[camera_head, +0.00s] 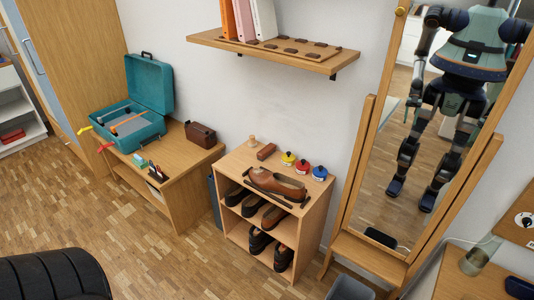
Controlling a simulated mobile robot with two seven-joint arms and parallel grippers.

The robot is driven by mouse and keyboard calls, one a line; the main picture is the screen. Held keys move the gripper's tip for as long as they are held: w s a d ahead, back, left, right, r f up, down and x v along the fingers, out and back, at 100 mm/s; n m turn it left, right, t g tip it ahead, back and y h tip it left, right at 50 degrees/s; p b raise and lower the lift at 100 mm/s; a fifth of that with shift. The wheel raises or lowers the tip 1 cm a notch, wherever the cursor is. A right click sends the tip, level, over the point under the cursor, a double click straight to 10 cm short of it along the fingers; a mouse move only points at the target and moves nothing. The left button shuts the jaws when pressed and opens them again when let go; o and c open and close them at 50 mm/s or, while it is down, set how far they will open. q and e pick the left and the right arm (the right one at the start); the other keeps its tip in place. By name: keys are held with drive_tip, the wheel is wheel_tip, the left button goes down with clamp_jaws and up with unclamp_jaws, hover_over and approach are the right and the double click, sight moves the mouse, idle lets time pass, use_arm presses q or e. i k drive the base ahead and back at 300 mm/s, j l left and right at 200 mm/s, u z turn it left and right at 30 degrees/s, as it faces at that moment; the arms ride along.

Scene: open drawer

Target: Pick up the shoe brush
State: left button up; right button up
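A small reddish-brown block (266,152), which looks like the shoe brush, lies on top of the wooden shoe rack (306,212), near its back edge. Its bristles cannot be made out at this size. A brown leather shoe (278,184) lies in front of it on the same top. A small pale wooden knob-like item (252,140) stands to its left. Neither of my grippers shows directly in the head view. Nothing is seen touching the block.
Yellow, red and blue-lidded tins (303,167) stand right of the block. More shoes (259,240) fill the shelves below. A wall shelf (275,53) hangs above. A mirror (395,180) stands right, reflecting a robot. A black chair back (55,274) is lower left; open floor (150,240) lies between.

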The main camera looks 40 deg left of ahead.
sight(269, 149)
drive_tip(key=i+j, duration=0.2)
drive_tip(key=j, duration=0.2)
drive_tip(key=i+j, duration=0.25)
drive_tip(key=j, duration=0.15)
drive_tip(key=i+j, duration=0.2)
drive_tip(key=j, duration=0.25)
drive_tip(key=i+j, duration=0.2)
drive_tip(key=j, duration=0.2)
drive_tip(key=i+j, duration=0.25)
drive_tip(key=j, duration=0.15)
